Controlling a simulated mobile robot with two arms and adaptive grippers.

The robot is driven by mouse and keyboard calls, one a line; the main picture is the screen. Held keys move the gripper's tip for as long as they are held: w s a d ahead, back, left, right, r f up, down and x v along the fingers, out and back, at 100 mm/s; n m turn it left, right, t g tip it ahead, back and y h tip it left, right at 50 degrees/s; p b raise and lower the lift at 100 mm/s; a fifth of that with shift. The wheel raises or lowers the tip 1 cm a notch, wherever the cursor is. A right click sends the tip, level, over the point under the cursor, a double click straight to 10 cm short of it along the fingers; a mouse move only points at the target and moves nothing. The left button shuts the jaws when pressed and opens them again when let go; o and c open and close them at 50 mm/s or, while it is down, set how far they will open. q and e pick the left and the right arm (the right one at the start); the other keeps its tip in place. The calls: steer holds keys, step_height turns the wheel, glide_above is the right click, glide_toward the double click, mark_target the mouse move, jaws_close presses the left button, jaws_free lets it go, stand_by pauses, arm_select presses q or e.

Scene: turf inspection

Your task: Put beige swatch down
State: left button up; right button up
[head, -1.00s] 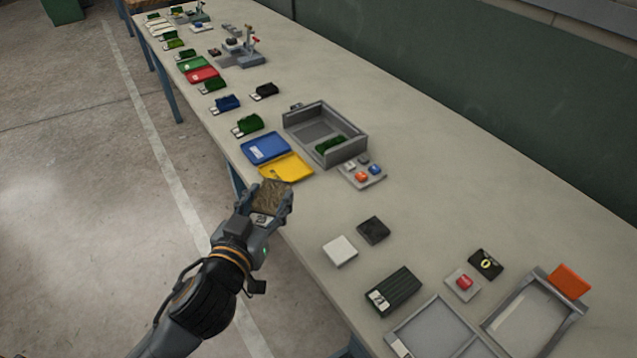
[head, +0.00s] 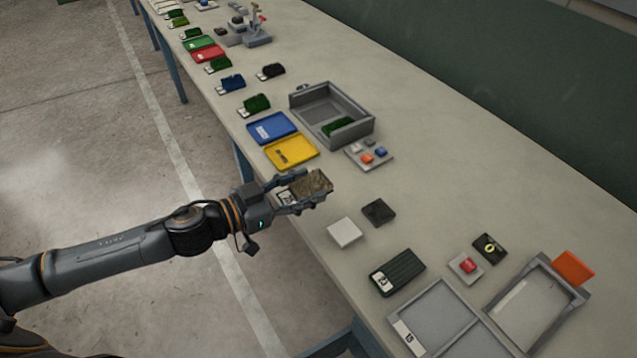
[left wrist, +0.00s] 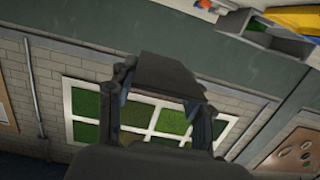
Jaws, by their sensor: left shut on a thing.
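My left gripper (head: 298,191) is shut on the beige swatch (head: 312,182), a brownish-beige turf square with a pale label at its near end. It holds the swatch over the front edge of the long bench (head: 440,190), just in front of the yellow tray. In the left wrist view the held swatch (left wrist: 165,75) shows as a dark shape between the fingers. My right gripper is not in view.
A yellow tray (head: 291,150) and blue tray (head: 271,128) lie behind the gripper. A grey open box (head: 371,128) holds a green swatch. White (head: 344,232) and dark (head: 378,212) blocks lie to the right. Bare bench lies between the button panel (head: 369,154) and the blocks.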

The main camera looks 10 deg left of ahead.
arm_select(q)
steer(key=shift+w, duration=0.15)
steer(key=w+f, duration=0.2)
steer(key=w, duration=0.2)
steer(key=w+f, duration=0.3)
steer(key=w, duration=0.1)
steer(key=w+f, duration=0.3)
steer(key=w, duration=0.1)
steer(key=shift+w+f+b, duration=0.3)
steer(key=shift+w+f, duration=0.1)
steer(key=shift+f, duration=0.05)
steer(key=f, duration=0.1)
steer(key=w+f, duration=0.1)
steer(key=f, duration=0.1)
steer(key=shift+f, duration=0.4)
